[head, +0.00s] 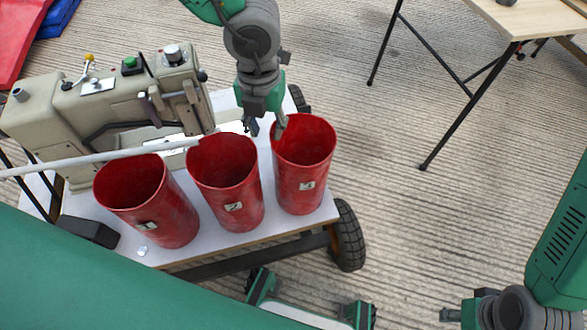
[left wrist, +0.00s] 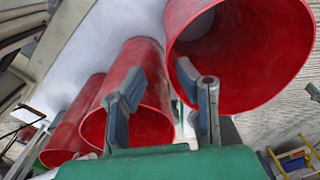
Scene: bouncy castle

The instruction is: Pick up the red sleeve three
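Red sleeve three (head: 304,187), an open-topped cylinder labelled 3, stands at the right end of a row on a white cart top. Its wide mouth fills the upper right of the left wrist view (left wrist: 265,88). My left gripper (head: 266,128) is open at the rim of sleeve three, on its left side. One finger overlaps that rim; the other is over the gap towards red sleeve two (head: 236,205). In the left wrist view the fingers (left wrist: 162,88) are apart with nothing between them; contact is unclear. My right gripper (head: 452,315) is partly visible at lower right.
Red sleeve one (head: 170,222) stands left of sleeve two. A beige sewing-type machine (head: 110,100) sits behind the sleeves, with a pale rod (head: 95,158) crossing before it. The wheeled cart (head: 325,212) has a black tyre. A wooden table (head: 530,18) stands at upper right, with open floor between.

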